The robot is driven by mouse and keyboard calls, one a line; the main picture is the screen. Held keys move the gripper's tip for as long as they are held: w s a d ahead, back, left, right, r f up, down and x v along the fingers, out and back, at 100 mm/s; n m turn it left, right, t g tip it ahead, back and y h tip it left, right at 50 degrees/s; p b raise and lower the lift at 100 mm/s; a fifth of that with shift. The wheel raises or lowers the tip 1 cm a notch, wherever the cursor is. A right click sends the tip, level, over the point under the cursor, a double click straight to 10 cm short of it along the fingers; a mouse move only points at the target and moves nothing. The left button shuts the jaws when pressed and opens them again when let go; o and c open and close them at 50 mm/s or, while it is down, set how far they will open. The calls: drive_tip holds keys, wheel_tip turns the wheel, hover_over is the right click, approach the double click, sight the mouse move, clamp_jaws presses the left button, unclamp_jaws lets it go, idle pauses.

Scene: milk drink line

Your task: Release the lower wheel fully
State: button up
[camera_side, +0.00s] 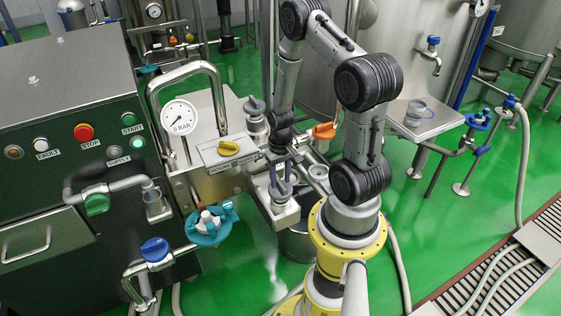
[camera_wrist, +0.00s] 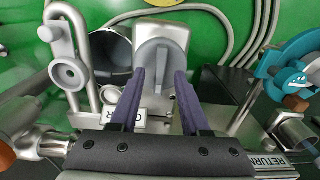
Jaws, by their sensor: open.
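The lower wheel is a grey knob with a raised grip bar on a pale square block. It shows in the wrist view (camera_wrist: 157,62), between and just beyond the tips of my gripper's two purple fingers (camera_wrist: 159,74). The fingers are spread, with a visible gap on each side of the grip bar. In the side view my gripper (camera_side: 281,180) points down over the block (camera_side: 286,217), and its fingers hide most of the wheel. Contact cannot be told there. A similar grey wheel (camera_side: 255,108) stands higher up, behind my gripper.
An orange handle (camera_side: 324,131) is close on the right. A teal valve (camera_side: 209,224) sits lower left.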

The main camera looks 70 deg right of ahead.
sight(281, 183)
wheel_tip(281, 183, up, 12)
drive_tip(key=shift+r, duration=0.25)
idle(0.5)
